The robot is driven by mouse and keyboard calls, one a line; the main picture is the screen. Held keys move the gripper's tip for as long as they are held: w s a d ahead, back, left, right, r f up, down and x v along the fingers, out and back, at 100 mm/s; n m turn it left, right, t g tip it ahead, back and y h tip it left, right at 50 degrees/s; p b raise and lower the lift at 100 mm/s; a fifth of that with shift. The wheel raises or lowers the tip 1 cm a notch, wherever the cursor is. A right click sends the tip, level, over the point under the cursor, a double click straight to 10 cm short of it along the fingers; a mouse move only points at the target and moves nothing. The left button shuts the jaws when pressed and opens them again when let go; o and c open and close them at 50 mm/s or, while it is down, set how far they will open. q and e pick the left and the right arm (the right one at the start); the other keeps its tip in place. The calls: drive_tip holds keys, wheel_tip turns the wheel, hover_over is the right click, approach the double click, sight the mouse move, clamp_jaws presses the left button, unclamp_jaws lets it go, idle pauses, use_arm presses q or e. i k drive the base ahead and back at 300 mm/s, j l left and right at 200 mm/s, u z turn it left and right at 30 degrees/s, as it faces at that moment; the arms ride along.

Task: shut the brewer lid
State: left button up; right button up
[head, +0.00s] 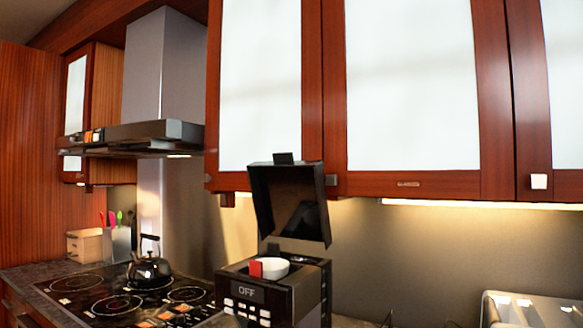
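The brewer (307,288) is a black box-shaped machine on the counter at the lower middle of the head view. Its lid (292,203) stands raised and tilted back above the body, with a small tab (284,158) on its top edge. A white cup-like holder (274,267) and a red piece (255,268) show in the open top. The front carries a panel reading OFF (246,291) and several white buttons. Neither of my grippers is in view.
Wall cabinets (410,183) with pale panels hang behind and above the raised lid. A stove (117,304) with a black kettle (149,268) is at left under a range hood (150,133). A metallic appliance (530,309) stands at the lower right.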

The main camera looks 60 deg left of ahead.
sight(290, 199)
drive_tip(key=u, duration=1.85)
drive_tip(key=i+j, duration=0.15)
drive_tip(key=j, duration=0.2)
drive_tip(key=i+j+z, duration=0.1)
drive_tip(key=z, duration=0.35)
drive_tip(key=j+z, duration=0.3)
drive_tip(key=z, duration=0.15)
drive_tip(key=i+j, duration=0.05)
